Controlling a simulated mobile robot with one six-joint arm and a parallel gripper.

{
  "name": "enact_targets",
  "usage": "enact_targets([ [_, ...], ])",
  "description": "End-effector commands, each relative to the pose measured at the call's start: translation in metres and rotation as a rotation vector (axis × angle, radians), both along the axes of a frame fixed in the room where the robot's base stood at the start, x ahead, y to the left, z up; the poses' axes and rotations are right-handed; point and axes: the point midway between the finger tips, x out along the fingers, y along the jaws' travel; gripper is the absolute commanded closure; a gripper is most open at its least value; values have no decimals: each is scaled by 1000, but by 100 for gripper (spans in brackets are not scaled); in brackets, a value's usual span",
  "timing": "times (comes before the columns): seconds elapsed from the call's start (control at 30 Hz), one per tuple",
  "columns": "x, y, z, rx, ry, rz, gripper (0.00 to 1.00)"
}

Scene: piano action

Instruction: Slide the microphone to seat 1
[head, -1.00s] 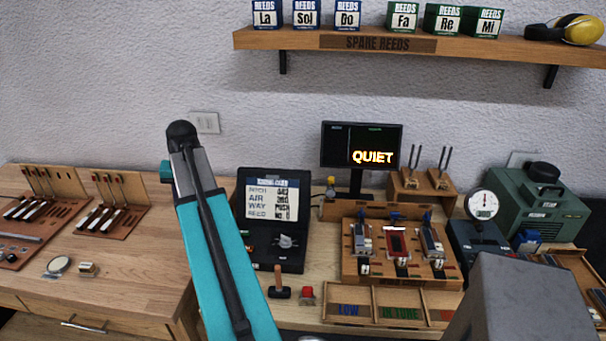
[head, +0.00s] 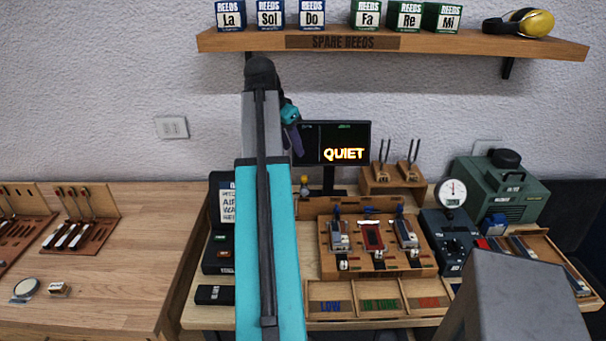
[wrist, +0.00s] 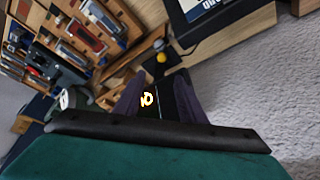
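The microphone appears to be the small yellow-tipped piece (head: 304,183) at the left end of a wooden rail behind the reed block (head: 330,268). Its yellow ball (wrist: 162,57) also shows in the wrist view, just beyond the fingertips. The block has three reed places in a row, left (head: 340,237), middle with a red plate (head: 372,238) and right (head: 405,235); I cannot read any seat numbers. My gripper (head: 294,138) is raised in front of the monitor's left edge, above the microphone. In the wrist view its dark purple fingers (wrist: 160,82) are apart, with nothing held between them.
The monitor (head: 350,133) reads QUIET. Tuning forks (head: 395,172) stand on a wooden stand right of it. A gauge (head: 453,193) and green machine (head: 503,192) are farther right. The spare reeds shelf (head: 450,46) hangs above. My arm hides part of the card case (head: 222,235).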

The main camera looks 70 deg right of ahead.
Motion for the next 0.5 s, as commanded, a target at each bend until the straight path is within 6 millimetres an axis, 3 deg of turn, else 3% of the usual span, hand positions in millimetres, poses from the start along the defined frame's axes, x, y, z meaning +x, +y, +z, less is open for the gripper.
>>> enact_targets([
  [0.5,4,0,-10,2,-1,11,63],
])
